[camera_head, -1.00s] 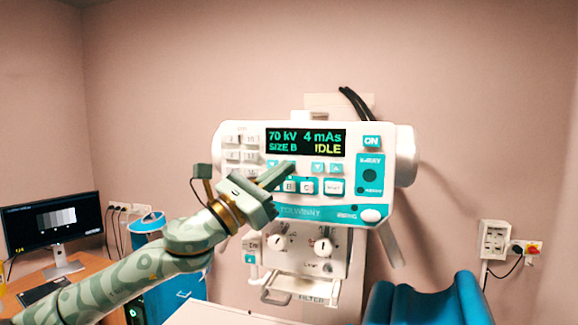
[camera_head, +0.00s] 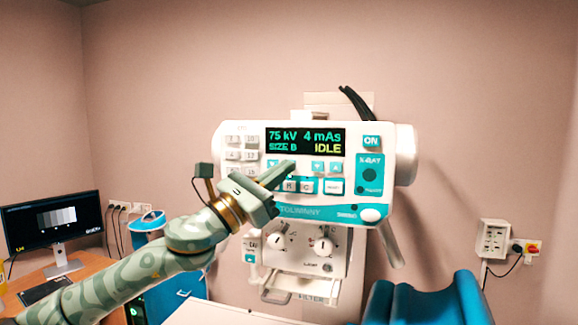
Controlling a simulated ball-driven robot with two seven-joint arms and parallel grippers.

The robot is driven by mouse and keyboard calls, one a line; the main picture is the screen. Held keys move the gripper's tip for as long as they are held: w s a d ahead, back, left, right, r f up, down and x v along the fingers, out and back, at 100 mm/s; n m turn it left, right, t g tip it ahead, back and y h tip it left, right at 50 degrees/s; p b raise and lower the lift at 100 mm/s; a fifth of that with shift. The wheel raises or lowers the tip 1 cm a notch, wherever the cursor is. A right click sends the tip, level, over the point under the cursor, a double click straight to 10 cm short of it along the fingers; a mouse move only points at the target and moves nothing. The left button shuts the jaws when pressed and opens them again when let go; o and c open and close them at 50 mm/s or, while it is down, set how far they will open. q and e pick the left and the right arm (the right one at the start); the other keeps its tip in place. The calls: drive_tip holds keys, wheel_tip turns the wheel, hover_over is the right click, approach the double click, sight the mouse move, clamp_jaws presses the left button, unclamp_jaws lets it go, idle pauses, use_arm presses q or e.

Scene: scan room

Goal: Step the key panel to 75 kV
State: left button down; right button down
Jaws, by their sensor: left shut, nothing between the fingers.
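The white and teal key panel (camera_head: 392,165) faces me in the middle of the head view. Its display (camera_head: 306,141) reads 75 kV, 4 mAs, SIZE B and IDLE. My left gripper (camera_head: 289,170) is shut and empty, with its tip in front of the keys just below the left part of the display. It hides part of that key row, and I cannot tell whether it touches a key. Two teal arrow keys (camera_head: 327,167) show to the right of the tip. My right gripper is not in view.
Below the panel is a unit with two knobs (camera_head: 323,247). A blue padded chair (camera_head: 430,303) stands at the lower right. A desk with a monitor (camera_head: 51,222) is at the left. Wall sockets (camera_head: 494,240) are at the right.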

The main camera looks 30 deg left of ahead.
use_arm(q)
drive_tip(key=shift+s+d, duration=0.15)
drive_tip(key=shift+s, duration=0.55)
drive_tip(key=s+b, duration=0.1)
drive_tip(key=s, duration=0.1)
drive_tip(key=s+d, duration=0.1)
drive_tip(key=s, duration=0.1)
drive_tip(key=shift+s+d+b, duration=0.1)
drive_tip(key=shift+s+b, duration=0.3)
idle(0.4)
